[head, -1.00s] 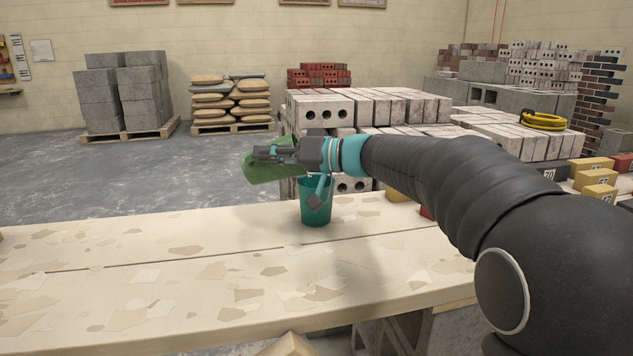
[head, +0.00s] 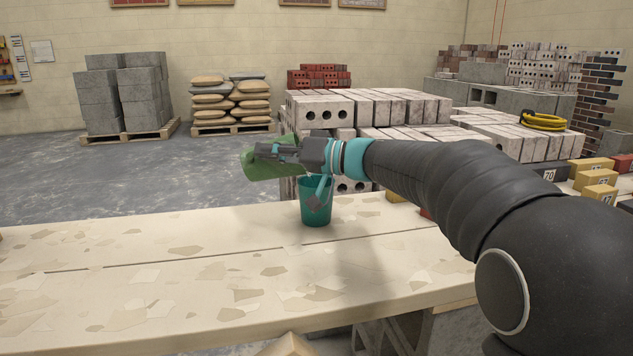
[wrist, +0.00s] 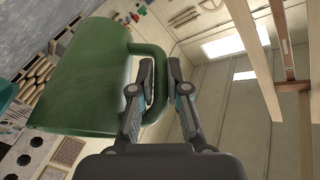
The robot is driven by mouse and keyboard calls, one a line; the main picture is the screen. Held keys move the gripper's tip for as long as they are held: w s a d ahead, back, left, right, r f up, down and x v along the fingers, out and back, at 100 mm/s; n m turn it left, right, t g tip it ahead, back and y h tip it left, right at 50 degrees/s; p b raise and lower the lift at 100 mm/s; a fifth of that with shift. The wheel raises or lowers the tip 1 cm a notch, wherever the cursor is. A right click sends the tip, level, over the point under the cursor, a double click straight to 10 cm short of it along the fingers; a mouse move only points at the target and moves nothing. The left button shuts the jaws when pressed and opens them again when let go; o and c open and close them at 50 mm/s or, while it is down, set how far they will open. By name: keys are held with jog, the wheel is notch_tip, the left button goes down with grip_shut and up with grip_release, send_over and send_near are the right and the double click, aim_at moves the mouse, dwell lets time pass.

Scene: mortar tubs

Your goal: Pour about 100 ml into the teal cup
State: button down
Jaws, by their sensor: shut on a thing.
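The teal cup (head: 316,212) stands upright on the pale bench, below my wrist in the head view. A sliver of teal also shows at the left edge of the wrist view (wrist: 6,92). My gripper (head: 262,152) is shut on the handle of a green jug (head: 262,168). In the wrist view, the fingers (wrist: 160,85) close on the handle at the right of the jug's green body (wrist: 85,85). The jug is tilted, held above and a little left of the cup. Its mouth, its contents and the inside of the cup are hidden.
The bench (head: 150,285) is clear left of the cup. Pale bricks (head: 340,108) are stacked right behind the bench. Numbered yellow and dark blocks (head: 597,178) stand at the right. Grey blocks (head: 125,98) and sacks (head: 230,105) are on pallets farther back.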

jog(key=shift+a+f+h+p, duration=0.1)
jog(key=shift+a+h+p, duration=0.25)
jog(key=shift+h+p, duration=0.15)
jog(key=shift+s+a+f+n+g+h+p, duration=0.1)
jog(key=shift+a+f+n+g+h+p, duration=0.15)
jog(key=shift+h+p, duration=0.4)
jog(key=shift+s+a+f+n+g+h+p, duration=0.1)
jog(key=shift+a+f+n+h+p, duration=0.1)
jog(key=shift+f+h+p, duration=0.35)
jog(key=shift+a+f+n+g+h+p, duration=0.15)
jog(key=shift+a+h+p, duration=0.05)
jog(key=shift+h+p, duration=0.6)
jog(key=shift+a+h+p, duration=0.1)
jog(key=shift+h+p, duration=0.3)
jog(key=shift+s+a+f+n+h+p, duration=0.2)
jog(key=shift+a+f+h+p, duration=0.65)
jog(key=shift+f+h+p, duration=0.35)
jog(key=shift+s+a+f+n+h+p, duration=0.2)
jog(key=shift+a+f+h+p, duration=0.8)
jog(key=shift+h+p, duration=0.4)
jog(key=shift+s+a+f+n+h+p, duration=0.1)
jog(key=shift+a+f+n+h+p, duration=0.1)
jog(key=shift+a+f+h+p, duration=0.8)
